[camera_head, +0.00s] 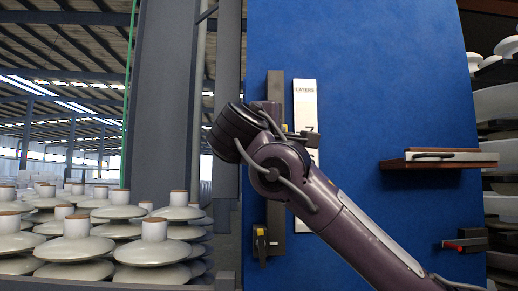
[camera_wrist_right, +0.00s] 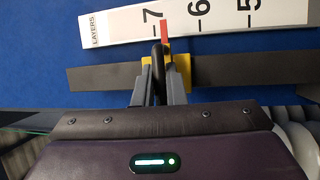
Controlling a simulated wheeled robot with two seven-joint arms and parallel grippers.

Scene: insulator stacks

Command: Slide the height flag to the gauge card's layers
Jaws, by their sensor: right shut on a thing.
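The white scale strip (camera_head: 305,100) headed LAYERS stands upright on the blue panel. The right wrist view shows the strip (camera_wrist_right: 100,30) with 7, 6 and 5. The height flag has a yellow slider (camera_wrist_right: 181,75) on a dark rail (camera_wrist_right: 230,70) beside the strip. Its red pointer (camera_wrist_right: 164,33) lies over the strip just beside the 7, on the side toward 6. My right gripper (camera_wrist_right: 157,75) is shut on the flag's black handle (camera_wrist_right: 157,60). In the head view my right arm hides most of the flag. No gauge card is clearly identifiable. My left gripper is not in view.
A wooden shelf (camera_head: 440,163) with a pale item on it juts from the panel at right. Below it is a red-handled fitting (camera_head: 455,245). A yellow and black fitting (camera_head: 261,243) sits low beside the rail. White insulator stacks (camera_head: 75,245) stand at left.

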